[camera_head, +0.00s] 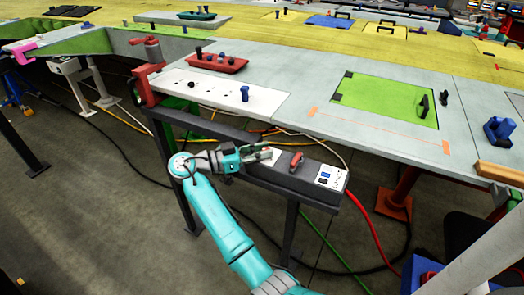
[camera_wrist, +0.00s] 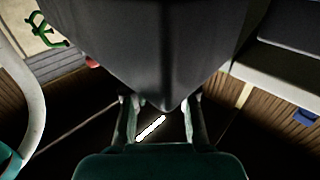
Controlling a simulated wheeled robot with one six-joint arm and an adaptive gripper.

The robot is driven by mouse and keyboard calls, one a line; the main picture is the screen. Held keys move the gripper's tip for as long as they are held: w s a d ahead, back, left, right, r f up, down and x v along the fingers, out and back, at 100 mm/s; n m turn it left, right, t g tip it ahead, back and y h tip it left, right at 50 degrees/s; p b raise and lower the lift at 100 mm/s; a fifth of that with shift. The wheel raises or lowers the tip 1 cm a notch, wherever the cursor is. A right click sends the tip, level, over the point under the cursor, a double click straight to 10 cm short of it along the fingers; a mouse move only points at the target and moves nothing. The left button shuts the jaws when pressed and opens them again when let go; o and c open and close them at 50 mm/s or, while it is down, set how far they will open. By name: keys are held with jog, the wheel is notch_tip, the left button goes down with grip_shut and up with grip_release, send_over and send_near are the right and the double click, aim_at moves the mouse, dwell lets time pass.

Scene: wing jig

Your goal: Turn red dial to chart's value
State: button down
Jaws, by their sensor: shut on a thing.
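My gripper (camera_head: 264,154) is at the dark grey rail box (camera_head: 250,171) below the table's front edge. In the wrist view its two fingers (camera_wrist: 160,120) close on a dark part with a slanted white stripe (camera_wrist: 151,128). The part's colour and outline are hard to make out, so I cannot tell whether it is the red dial. A red, handle-like piece (camera_head: 296,160) stands on the box just right of the gripper. A white panel (camera_head: 330,178) with a blue patch and small dark marks is at the box's right end. Its writing is too small to read.
A white plate (camera_head: 215,90) with dark knobs and a blue peg lies on the table above. A red tray (camera_head: 217,63) is behind it. A green panel (camera_head: 390,100) lies to the right. A red hose (camera_head: 366,220) and cables hang below the box.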

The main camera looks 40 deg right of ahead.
jog(key=c, duration=0.9)
grip_release()
jog(key=shift+v, duration=3.7)
jog(key=shift+c, duration=0.2)
